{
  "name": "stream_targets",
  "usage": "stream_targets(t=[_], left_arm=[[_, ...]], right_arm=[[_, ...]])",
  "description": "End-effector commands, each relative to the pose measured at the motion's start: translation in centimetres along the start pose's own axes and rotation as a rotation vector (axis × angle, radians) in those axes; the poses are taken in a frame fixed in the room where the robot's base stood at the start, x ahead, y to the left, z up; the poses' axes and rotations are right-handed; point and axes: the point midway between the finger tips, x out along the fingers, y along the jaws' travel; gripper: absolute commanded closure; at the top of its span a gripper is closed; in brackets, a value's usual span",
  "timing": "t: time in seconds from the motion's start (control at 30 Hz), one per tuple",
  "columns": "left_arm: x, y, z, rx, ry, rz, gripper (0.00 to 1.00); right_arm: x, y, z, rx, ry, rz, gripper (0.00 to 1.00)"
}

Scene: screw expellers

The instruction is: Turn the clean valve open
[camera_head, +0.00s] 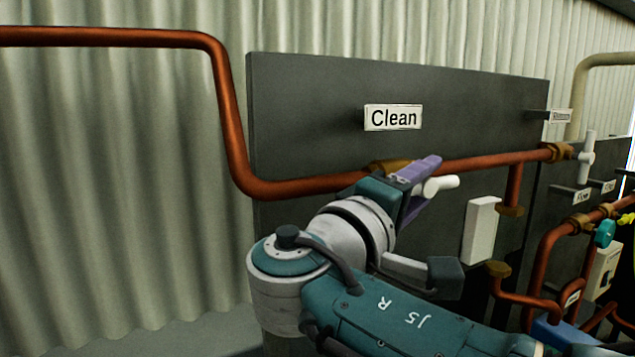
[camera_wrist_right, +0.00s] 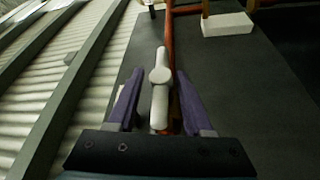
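The Clean sign (camera_head: 393,117) is fixed to the dark panel, above the copper pipe. The clean valve's white handle (camera_head: 441,185) shows just past my right gripper (camera_head: 422,178) in the head view; the gripper and arm hide most of the valve. A brass fitting (camera_head: 388,166) shows behind the gripper. In the right wrist view the white handle (camera_wrist_right: 160,88) runs lengthwise between the two purple fingers of my right gripper (camera_wrist_right: 158,98). The fingers are apart, with gaps beside the handle. My left gripper is not in view.
A copper pipe (camera_head: 298,187) runs along the dark panel (camera_head: 300,100). A white box (camera_head: 481,230) is mounted right of my right arm. Another white-handled valve (camera_head: 588,155) and more pipes stand at the right. Corrugated wall lies left.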

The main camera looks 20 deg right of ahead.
Motion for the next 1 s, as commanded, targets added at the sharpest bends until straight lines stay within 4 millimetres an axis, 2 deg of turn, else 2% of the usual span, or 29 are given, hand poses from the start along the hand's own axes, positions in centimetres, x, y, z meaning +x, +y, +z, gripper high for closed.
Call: stream_targets(t=[0.17,0.27,0.6,0.7,0.83,1.0], left_arm=[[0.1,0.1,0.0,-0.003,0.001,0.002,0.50],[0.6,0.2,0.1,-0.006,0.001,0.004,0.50],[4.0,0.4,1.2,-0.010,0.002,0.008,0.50],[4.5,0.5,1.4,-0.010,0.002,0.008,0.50],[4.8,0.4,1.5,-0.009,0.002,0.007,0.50],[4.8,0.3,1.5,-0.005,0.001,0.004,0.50]], right_arm=[[-0.1,-0.1,0.0,-0.001,0.001,-0.003,0.49],[-0.9,-0.4,0.0,-0.001,0.003,-0.004,0.49],[-7.5,-0.7,0.1,0.002,0.002,-0.006,0.49],[-8.9,-0.5,0.1,0.001,0.001,-0.004,0.49],[-9.8,-0.2,0.0,0.000,0.001,-0.002,0.49],[-10.0,0.0,0.0,-0.001,0.000,-0.001,0.49]])
